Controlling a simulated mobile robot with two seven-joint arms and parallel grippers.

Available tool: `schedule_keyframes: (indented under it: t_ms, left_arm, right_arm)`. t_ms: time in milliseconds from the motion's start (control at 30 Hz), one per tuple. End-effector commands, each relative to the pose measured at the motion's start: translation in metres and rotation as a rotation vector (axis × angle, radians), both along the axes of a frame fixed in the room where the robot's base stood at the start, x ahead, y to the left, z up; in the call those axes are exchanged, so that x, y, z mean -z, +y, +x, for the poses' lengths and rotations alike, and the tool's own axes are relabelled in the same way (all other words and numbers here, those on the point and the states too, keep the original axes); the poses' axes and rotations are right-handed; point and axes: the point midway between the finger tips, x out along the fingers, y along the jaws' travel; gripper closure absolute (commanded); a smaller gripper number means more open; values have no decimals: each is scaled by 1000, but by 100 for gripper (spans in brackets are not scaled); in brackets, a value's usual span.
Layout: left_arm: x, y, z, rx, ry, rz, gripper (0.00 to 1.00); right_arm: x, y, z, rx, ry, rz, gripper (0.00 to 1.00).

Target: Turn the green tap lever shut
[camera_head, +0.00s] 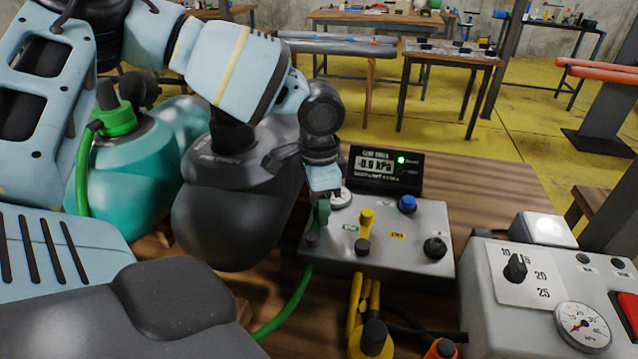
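The green tap lever (322,211) stands at the left side of a grey valve box (385,262) on the wooden table. My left gripper (323,188) reaches down from the upper left, and its tip is right at the top of the green lever. I cannot tell whether it touches the lever, or whether its fingers are open or shut. The gripper hides part of the box's back left corner. A yellow lever (366,221) stands to the right of the green one. My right gripper is not in view.
A digital pressure display (386,170) with a green light stands behind the box. A blue knob (407,203) and a black knob (435,247) are on its right side. A green hose (290,311) runs below it. A pump unit with a gauge (582,326) stands at the right.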

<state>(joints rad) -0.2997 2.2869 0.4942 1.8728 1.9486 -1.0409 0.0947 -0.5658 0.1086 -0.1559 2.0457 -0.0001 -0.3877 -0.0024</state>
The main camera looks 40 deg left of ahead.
Motion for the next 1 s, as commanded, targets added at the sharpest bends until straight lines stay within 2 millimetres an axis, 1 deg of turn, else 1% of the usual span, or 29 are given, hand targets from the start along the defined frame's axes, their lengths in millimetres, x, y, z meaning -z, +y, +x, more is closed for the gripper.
schedule_keyframes:
  t_ms: [133, 233, 500, 600, 700, 800, 1000]
  left_arm:
    - [-2, 0, 0, 1, -1, -1, 56]
    - [-9, 0, 1, 1, -3, -1, 56]
    - [-52, 0, 1, -1, -5, -1, 56]
    - [-65, 0, 1, 0, -3, -1, 56]
    - [-73, 0, 0, 0, -2, 0, 56]
    - [-77, 0, 0, 0, -1, -1, 56]
    - [-78, 0, 0, 0, 0, 0, 56]
  right_arm:
    - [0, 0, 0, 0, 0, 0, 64]
    - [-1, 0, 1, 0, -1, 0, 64]
    - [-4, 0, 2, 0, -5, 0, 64]
    - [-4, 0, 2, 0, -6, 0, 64]
    - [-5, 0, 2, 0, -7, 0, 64]
    - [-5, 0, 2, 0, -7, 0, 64]
    - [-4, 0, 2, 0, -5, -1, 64]
